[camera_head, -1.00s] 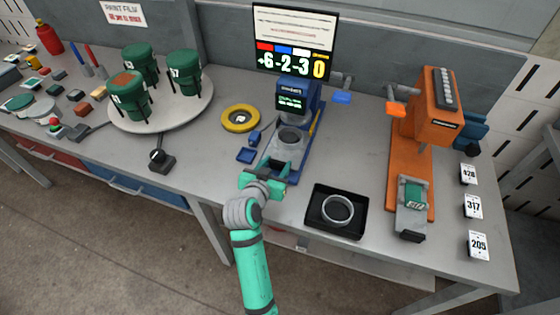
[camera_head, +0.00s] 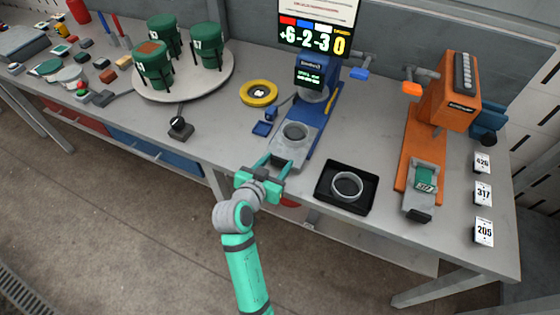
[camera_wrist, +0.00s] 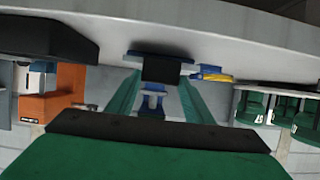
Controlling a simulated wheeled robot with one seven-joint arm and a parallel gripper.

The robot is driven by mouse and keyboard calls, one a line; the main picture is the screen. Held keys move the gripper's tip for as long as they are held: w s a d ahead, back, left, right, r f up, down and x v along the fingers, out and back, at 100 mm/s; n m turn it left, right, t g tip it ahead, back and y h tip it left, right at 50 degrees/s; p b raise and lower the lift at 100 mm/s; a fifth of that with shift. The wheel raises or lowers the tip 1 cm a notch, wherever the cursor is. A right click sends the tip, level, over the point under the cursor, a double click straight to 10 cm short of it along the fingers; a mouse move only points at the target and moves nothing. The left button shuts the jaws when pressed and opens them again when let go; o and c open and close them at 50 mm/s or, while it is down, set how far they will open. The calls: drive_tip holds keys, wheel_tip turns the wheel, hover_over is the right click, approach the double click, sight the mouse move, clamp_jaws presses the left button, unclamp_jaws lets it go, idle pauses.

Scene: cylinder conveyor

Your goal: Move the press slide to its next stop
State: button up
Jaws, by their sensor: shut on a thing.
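The blue press (camera_head: 312,70) stands at the middle of the bench with a small lit screen. Its grey slide (camera_head: 287,152) is drawn out toward the bench's front edge and carries a round ring-shaped piece (camera_head: 295,133). My gripper (camera_head: 279,163) is at the slide's front end, shut on it. In the wrist view a dark block (camera_wrist: 162,70) sits between my gripper's two green fingers (camera_wrist: 155,95). The exact contact is hard to see. An orange press (camera_head: 452,95) stands to the right, with its own slide holding a green piece (camera_head: 426,180).
A black tray (camera_head: 325,198) with a pale ring (camera_head: 346,185) lies right of my gripper. A yellow roll (camera_head: 259,92) and a round turntable (camera_head: 222,85) with green canisters are to the left. Number cards (camera_head: 483,195) line the right edge. A scoreboard (camera_head: 315,37) stands behind.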

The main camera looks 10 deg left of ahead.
drive_tip(key=shift+s+f, duration=0.1)
drive_tip(key=o, duration=1.5)
drive_tip(key=v, duration=1.1)
